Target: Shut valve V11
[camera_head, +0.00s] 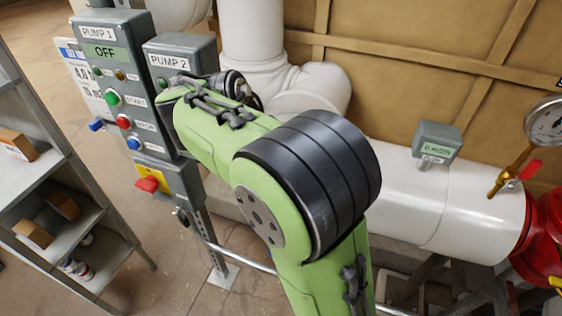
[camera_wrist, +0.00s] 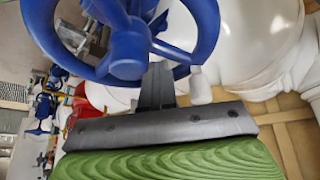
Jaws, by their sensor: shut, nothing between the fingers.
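A blue handwheel (camera_wrist: 207,28) fills the top of the wrist view, with its hub and spokes close to the camera. No V11 label is legible, so I cannot tell whether this is valve V11. My gripper (camera_wrist: 157,75) is shut and empty, its dark fingers pointing up at the wheel's lower rim. Its tips overlap the rim in the picture; I cannot tell whether they touch. A pale knob (camera_wrist: 200,88) hangs at the rim just right of the fingers. In the head view, my green arm hides the gripper and the wheel.
In the head view, PUMP 1 (camera_head: 97,58) and PUMP 2 (camera_head: 172,62) boxes stand at left; PUMP 1 reads OFF. A grey shelf (camera_head: 70,240) is at far left. A white pipe (camera_head: 420,200) with a gauge (camera_head: 546,122) and a red flange (camera_head: 545,235) runs at right.

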